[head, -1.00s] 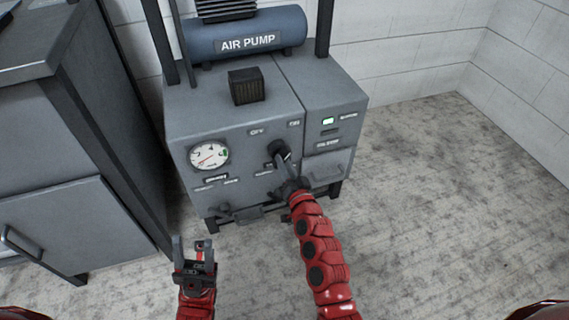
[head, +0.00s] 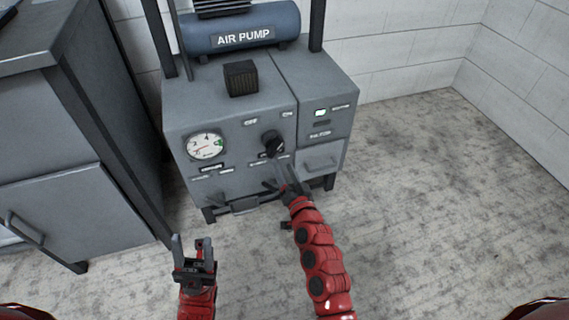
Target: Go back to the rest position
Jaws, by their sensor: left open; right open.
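My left gripper (head: 191,250) is open and empty, pointing up in front of the air pump cabinet at the lower left of the head view. My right gripper (head: 283,180) is open, in front of the cabinet's lower front and just below the black rotary knob (head: 273,144). A gap shows between the knob and its fingers. The grey air pump cabinet (head: 230,115) carries a blue tank labelled AIR PUMP (head: 243,38). The lower front of the cabinet is partly hidden by my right gripper.
A dark grey cabinet (head: 60,190) stands at the left. The concrete floor (head: 440,210) at the right is clear.

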